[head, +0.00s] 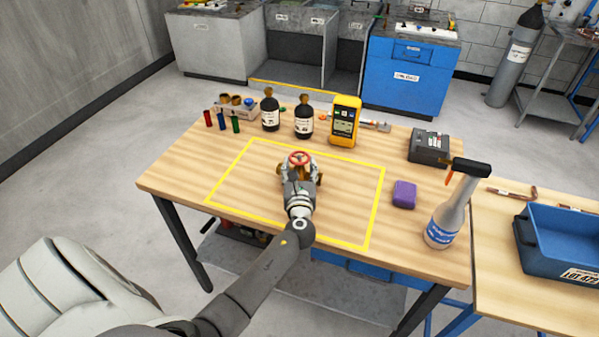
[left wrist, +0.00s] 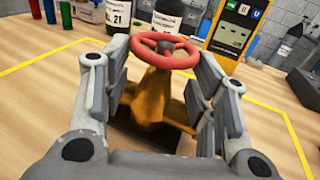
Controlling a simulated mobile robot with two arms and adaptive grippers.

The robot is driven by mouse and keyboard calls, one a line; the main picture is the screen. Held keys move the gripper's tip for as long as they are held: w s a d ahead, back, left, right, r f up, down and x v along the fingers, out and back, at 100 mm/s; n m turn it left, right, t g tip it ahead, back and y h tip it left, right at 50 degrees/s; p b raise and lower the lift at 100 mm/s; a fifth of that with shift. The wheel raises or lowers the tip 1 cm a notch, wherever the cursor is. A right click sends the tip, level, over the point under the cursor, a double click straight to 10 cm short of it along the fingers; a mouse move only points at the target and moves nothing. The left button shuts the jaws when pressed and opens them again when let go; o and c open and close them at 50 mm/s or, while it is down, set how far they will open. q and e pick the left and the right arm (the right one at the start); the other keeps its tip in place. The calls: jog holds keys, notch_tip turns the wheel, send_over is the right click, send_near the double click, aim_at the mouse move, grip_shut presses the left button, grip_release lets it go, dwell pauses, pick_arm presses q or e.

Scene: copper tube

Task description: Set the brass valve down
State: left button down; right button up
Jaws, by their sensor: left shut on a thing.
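The brass valve (left wrist: 157,100) has a golden body and a red round handwheel (left wrist: 165,50). In the head view the red handwheel (head: 299,158) shows above my left gripper (head: 300,176), inside the yellow taped rectangle on the wooden table. My left gripper (left wrist: 163,105) is shut on the valve, with a finger on each side of its body in the left wrist view. The valve looks upright and at or very near the table top; I cannot tell whether it touches. My gripper hides much of its body in the head view. My right gripper is not in view.
Two dark bottles (head: 303,121) and a yellow meter (head: 345,121) stand behind the yellow rectangle (head: 375,205). A purple block (head: 404,194), a spray bottle (head: 447,220) and a dark box (head: 429,147) are on the right. The rectangle is otherwise clear.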

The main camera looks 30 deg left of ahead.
pick_arm(q)
jog(key=shift+f, duration=0.2)
jog(key=shift+f, duration=0.1)
jog(key=c, duration=0.6)
grip_release()
jog(key=shift+f, duration=0.15)
jog(key=shift+o, duration=0.2)
jog(key=b+v, duration=0.1)
jog(key=v, duration=1.1)
